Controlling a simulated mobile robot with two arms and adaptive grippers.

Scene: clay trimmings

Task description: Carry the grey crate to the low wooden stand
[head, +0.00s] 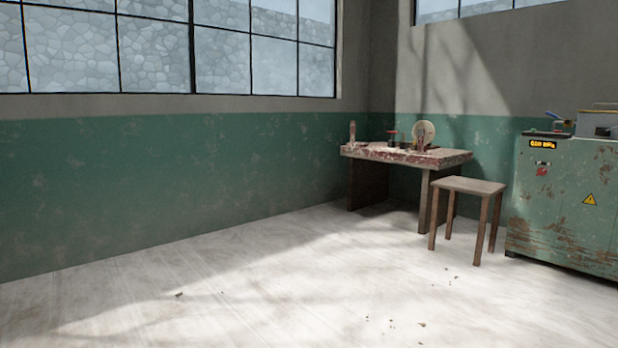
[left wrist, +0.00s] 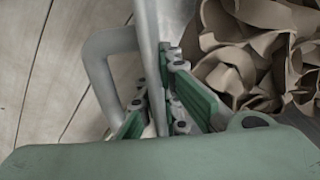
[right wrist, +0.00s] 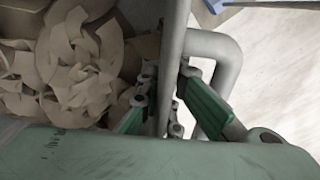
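The grey crate shows only in the wrist views, full of curled brown clay trimmings. Its left rim (left wrist: 147,45) and outer handle loop show in the left wrist view; its right rim (right wrist: 176,50) and loop show in the right wrist view. My left gripper (left wrist: 160,120) has its green-padded fingers on both sides of the left rim, closed on it. My right gripper (right wrist: 165,122) holds the right rim the same way. The crate's underside is hidden. A low, stool-like wooden stand (head: 468,186) with a bare top stands at right in the head view.
A worktable (head: 405,156) with several items on it stands behind the stand, against the wall. A worn green machine (head: 565,205) is to its right. The pale floor (head: 270,270) is open, with a few small crumbs. A blue item (right wrist: 215,5) shows at the right wrist view's top edge.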

